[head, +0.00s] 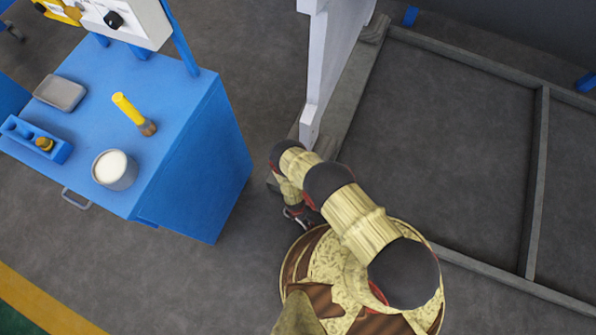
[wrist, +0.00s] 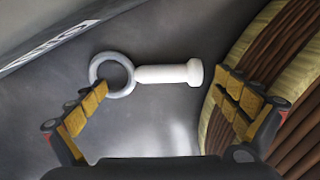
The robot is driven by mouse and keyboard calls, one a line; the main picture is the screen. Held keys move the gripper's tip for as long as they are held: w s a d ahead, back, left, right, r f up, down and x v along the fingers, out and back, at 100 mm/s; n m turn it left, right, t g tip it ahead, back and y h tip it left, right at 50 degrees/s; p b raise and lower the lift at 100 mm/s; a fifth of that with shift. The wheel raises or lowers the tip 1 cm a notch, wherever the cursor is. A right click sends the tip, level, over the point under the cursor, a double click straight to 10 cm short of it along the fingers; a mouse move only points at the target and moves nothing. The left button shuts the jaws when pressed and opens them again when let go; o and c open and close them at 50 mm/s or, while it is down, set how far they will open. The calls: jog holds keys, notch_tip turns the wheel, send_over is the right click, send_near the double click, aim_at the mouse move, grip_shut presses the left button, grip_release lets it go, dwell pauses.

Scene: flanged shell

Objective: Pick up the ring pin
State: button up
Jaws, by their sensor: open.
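The ring pin (wrist: 165,74) shows in the wrist view, a pale grey ring at the left with a white headed shank pointing right. It appears to lie on or above the grey floor; its height is hard to tell. My gripper (wrist: 165,100) is open, with one tan-padded finger near the ring and the other near the shank's head. The left fingertip overlaps the ring's lower edge in the picture; contact cannot be told. In the head view my gripper (head: 297,215) is low beside my base, and the pin is not discernible there.
A blue cabinet (head: 190,110) at the left carries a grey tray (head: 60,93), a white-filled cup (head: 114,170), a yellow-handled brush (head: 133,113) and a blue holder (head: 36,139). A pale upright panel (head: 325,65) and a grey floor frame (head: 350,105) stand near my arm.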

jog(key=shift+f, duration=0.7)
jog(key=shift+r, duration=0.1)
jog(key=shift+c, duration=0.8)
jog(key=shift+w, duration=0.1)
jog(key=c, duration=1.3)
jog(key=shift+c, duration=0.2)
